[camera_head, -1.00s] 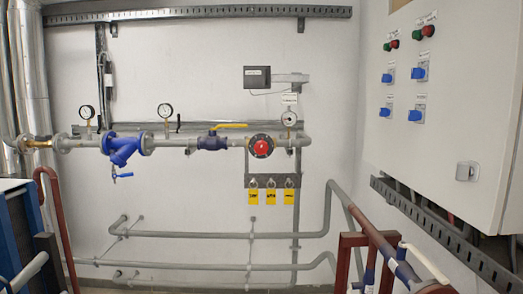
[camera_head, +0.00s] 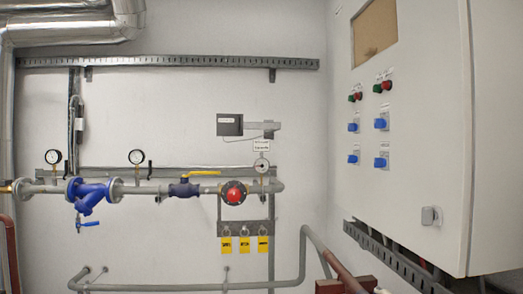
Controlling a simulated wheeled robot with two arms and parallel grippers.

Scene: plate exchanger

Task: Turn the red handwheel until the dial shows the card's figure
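The red handwheel (camera_head: 234,193) sits on the grey horizontal pipe, right of a dark blue valve with a yellow lever (camera_head: 204,172). A round white dial (camera_head: 261,165) stands on the pipe just right of the handwheel, with a small white label card (camera_head: 261,146) above it. The writing on the card and the dial's reading are too small to read. Two more gauges stand on the pipe to the left, a left one (camera_head: 53,157) and a middle one (camera_head: 136,157). Neither of my grippers shows in the view.
Yellow tags (camera_head: 244,245) hang on a bracket below the handwheel. A dark box (camera_head: 230,125) is on the wall above. A white control cabinet (camera_head: 425,140) with blue switches fills the right side. Lower grey pipes (camera_head: 200,286) run along the wall.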

